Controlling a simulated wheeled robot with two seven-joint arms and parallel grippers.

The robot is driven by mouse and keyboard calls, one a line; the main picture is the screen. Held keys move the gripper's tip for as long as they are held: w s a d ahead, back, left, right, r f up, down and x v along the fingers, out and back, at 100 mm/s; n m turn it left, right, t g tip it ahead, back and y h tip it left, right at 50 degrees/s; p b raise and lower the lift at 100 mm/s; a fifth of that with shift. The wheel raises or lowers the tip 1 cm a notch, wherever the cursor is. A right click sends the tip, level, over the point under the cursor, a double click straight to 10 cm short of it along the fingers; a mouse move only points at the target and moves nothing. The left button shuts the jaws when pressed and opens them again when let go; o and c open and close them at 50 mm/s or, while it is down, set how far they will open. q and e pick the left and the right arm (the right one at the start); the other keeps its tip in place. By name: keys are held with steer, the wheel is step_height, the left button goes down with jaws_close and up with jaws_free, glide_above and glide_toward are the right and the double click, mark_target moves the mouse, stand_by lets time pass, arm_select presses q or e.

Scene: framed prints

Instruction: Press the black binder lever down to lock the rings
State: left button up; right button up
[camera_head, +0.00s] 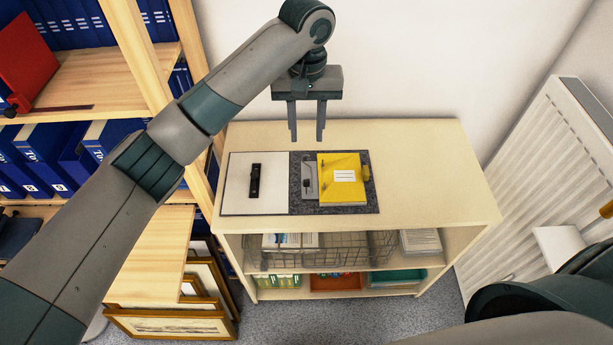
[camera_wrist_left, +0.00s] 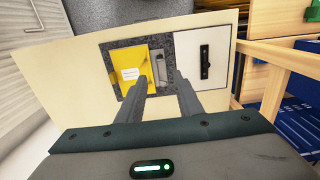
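An open binder lies flat on top of the pale wooden cabinet (camera_head: 430,160). Its left side is a white panel (camera_head: 240,198) with a long black piece (camera_head: 255,180) on it. Its right side is speckled grey (camera_head: 340,209), with a metal plate (camera_head: 308,170) bearing a small dark part, and a yellow sheet or folder (camera_head: 340,190) with a white label. Whether the black piece or the dark part is the lever, I cannot tell. My left gripper (camera_head: 307,138) is open and empty, above the binder's back edge. The wrist view shows its fingers (camera_wrist_left: 162,82) apart, pointing toward the binder.
A shelf of blue binders (camera_head: 105,138) stands on the left, with framed prints (camera_head: 175,322) leaning below. A wire basket (camera_head: 330,252) sits inside the cabinet. A radiator (camera_head: 545,170) is on the right. The cabinet top right of the binder is clear.

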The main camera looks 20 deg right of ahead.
mark_target(307, 180)
arm_select(q)
steer(key=shift+f, duration=0.1)
step_height(307, 180, down, 17)
steer(key=p, duration=0.4)
steer(key=shift+f+p, duration=0.1)
steer(key=shift+p, duration=0.2)
jaws_close()
